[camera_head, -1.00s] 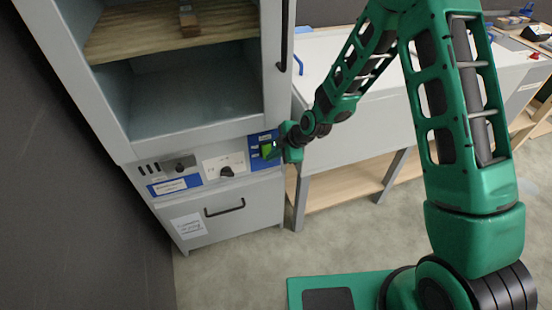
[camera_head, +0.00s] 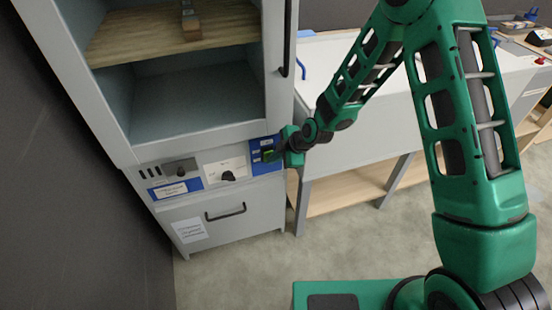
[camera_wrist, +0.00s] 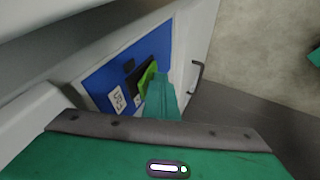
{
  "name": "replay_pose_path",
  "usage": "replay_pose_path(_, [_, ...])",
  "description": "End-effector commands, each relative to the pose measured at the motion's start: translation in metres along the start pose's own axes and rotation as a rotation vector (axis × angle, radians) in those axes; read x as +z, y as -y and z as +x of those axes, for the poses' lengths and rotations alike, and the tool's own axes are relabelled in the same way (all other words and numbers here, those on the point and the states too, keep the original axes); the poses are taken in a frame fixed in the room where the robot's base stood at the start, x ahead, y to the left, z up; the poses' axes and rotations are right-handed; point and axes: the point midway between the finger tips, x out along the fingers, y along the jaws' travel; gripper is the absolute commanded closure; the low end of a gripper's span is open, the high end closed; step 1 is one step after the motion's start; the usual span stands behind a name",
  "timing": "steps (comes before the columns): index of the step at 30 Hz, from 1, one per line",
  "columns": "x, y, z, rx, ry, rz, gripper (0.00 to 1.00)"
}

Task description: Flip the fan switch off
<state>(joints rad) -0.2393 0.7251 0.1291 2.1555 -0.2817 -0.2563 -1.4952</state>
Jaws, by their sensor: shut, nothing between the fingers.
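A blue panel (camera_head: 258,166) is on the right end of the grey cabinet's control strip. In the wrist view the same blue panel (camera_wrist: 108,76) carries a bright green switch (camera_wrist: 147,72) in a dark housing and a white label with unreadable print. My gripper (camera_head: 277,154) is at the panel's front, partly covering it. In the wrist view my gripper (camera_wrist: 162,93) is shut and empty, with its green tip close beside the green switch, overlapping its lower right edge. I cannot tell whether they touch, or which position the switch is in.
The cabinet (camera_head: 200,140) also has a black knob (camera_head: 228,176) on a white plate and a drawer with a black handle (camera_head: 226,211). A white-topped bench (camera_head: 400,85) stands at the right, its legs close to the cabinet. The floor (camera_head: 240,270) in front is clear.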

Motion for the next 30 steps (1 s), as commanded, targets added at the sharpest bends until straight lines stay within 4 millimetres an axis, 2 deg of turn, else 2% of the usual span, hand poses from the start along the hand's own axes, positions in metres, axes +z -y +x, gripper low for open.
replay_pose_path(13, [-0.008,-0.008,-0.012,0.003,-0.003,-0.002,1.00])
replay_pose_path(23, [-0.008,-0.009,-0.013,0.004,-0.002,-0.002,1.00])
replay_pose_path(30, [-0.010,0.001,-0.021,0.000,-0.003,-0.004,1.00])
